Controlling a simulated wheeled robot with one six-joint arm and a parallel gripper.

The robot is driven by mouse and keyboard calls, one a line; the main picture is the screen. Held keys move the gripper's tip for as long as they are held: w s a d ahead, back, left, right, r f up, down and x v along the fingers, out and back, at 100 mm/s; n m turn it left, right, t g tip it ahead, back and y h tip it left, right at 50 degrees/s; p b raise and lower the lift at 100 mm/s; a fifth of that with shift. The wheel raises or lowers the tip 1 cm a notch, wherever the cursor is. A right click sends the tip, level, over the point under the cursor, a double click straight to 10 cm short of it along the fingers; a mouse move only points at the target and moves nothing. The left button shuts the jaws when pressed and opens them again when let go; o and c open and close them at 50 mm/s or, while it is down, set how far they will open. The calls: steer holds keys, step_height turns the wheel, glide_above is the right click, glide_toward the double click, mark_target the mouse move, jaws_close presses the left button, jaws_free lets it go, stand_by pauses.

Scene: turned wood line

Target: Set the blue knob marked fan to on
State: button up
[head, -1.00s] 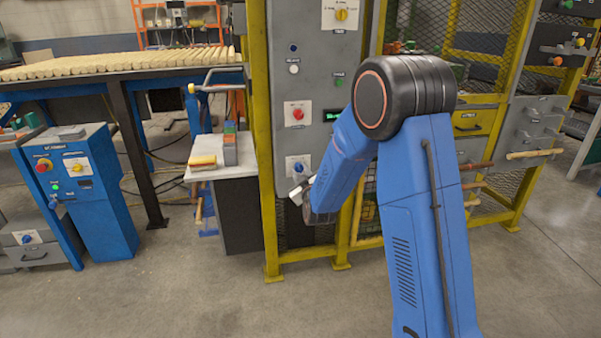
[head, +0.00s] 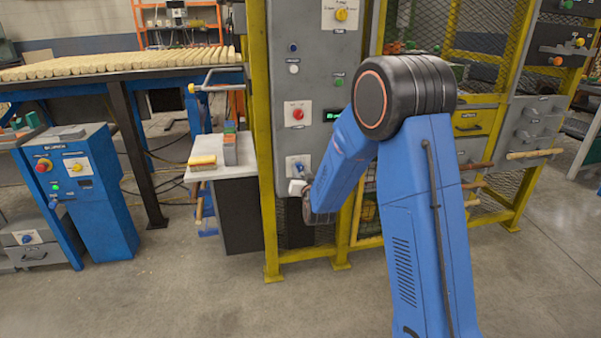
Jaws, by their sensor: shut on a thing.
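The blue knob (head: 298,167) sits on a white plate (head: 290,162) low on the grey control panel (head: 290,136), and its lettering is too small to read. My gripper (head: 299,179) is at the knob from below and in front, shut on it. The fingertips are small and partly hidden by the wrist and the blue arm, so the knob's exact setting cannot be told.
Above on the panel are a red knob (head: 298,114), a green button (head: 339,81) and a yellow knob (head: 341,15). Yellow frame posts (head: 262,150) flank the panel. A side table (head: 232,171) stands left; the floor in front is clear.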

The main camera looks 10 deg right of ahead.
steer(key=shift+m, duration=0.5)
steer(key=o, duration=1.1)
steer(key=shift+c, duration=0.2)
steer(key=shift+s, duration=0.1)
